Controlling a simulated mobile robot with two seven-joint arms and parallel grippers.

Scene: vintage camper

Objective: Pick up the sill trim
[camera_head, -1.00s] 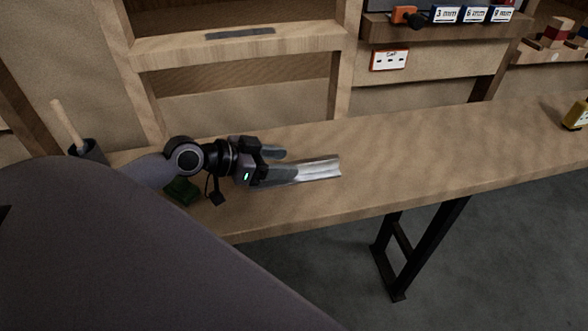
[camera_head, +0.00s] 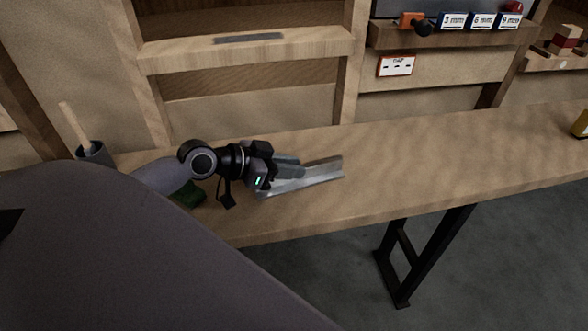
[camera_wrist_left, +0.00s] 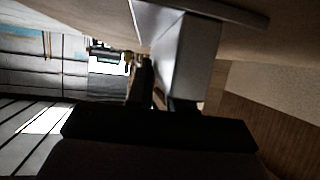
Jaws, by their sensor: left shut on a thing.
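The sill trim (camera_head: 322,174) is a silvery, angled metal strip over the wooden workbench, pointing right from my left gripper. My left gripper (camera_head: 290,168) is shut on it near its left end. In the left wrist view the trim (camera_wrist_left: 185,55) is a large pale grey profile running up from between the dark fingers of the left gripper (camera_wrist_left: 165,100). Whether the trim still touches the bench top is hard to tell. My right gripper is not in view.
The workbench (camera_head: 420,150) is clear to the right of the trim. A dark cup (camera_head: 95,153) with a wooden handle stands at the left. A green object (camera_head: 188,195) lies under my left arm. A shelf (camera_head: 245,52) with a dark strip stands behind, and a yellow object (camera_head: 580,124) sits far right.

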